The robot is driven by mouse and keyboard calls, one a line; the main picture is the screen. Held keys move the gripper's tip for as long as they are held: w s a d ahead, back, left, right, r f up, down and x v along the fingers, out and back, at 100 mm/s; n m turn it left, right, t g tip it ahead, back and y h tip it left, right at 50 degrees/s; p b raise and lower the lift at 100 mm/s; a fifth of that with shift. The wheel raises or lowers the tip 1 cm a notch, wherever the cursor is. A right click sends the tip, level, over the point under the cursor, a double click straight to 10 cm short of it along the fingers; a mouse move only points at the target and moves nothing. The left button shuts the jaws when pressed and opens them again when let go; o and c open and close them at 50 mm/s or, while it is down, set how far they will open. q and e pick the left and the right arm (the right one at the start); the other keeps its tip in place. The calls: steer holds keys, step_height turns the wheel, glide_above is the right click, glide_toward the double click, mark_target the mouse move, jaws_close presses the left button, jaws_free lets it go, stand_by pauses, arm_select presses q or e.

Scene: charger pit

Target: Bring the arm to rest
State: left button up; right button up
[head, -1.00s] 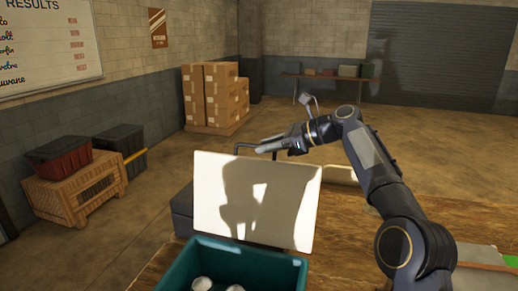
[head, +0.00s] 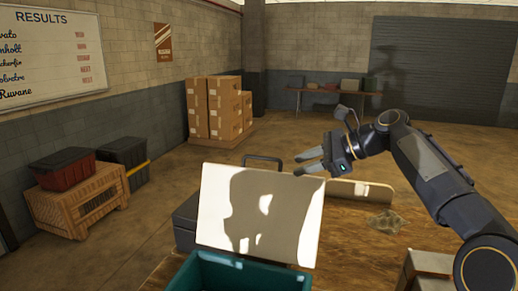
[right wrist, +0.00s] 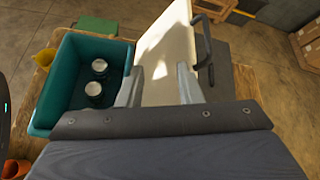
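My right arm reaches in from the right in the head view. Its gripper (head: 298,163) is in the air above and behind the white panel (head: 215,215), with two grey fingers apart and nothing between them. In the right wrist view the fingers (right wrist: 160,88) also stand apart and empty, in front of the white panel (right wrist: 163,50).
A teal bin (head: 215,276) stands at the front; the right wrist view shows two cans (right wrist: 99,65) inside. The wooden table (head: 350,240) extends right.

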steer(key=s+d+f+n+h+b, duration=0.1)
steer(key=s+d+f+n+h, duration=0.2)
steer(key=s, duration=0.4)
steer(key=s+d+f+n, duration=0.25)
steer(key=s+f, duration=0.25)
steer(key=s, duration=0.3)
steer(key=s+d+f+n+h+b, duration=0.1)
steer(key=s+d+f+n+h, duration=0.1)
steer(key=s+f+n, duration=0.35)
steer(key=s+f+n+h+b, duration=0.1)
steer(key=s+f+n, duration=0.4)
steer(key=s+f, duration=0.9)
steer(key=s+h, duration=0.1)
steer(key=s, duration=0.2)
steer(key=shift+f+n+t, duration=0.3)
steer(key=shift+f+n, duration=0.05)
steer(key=shift+n, duration=0.05)
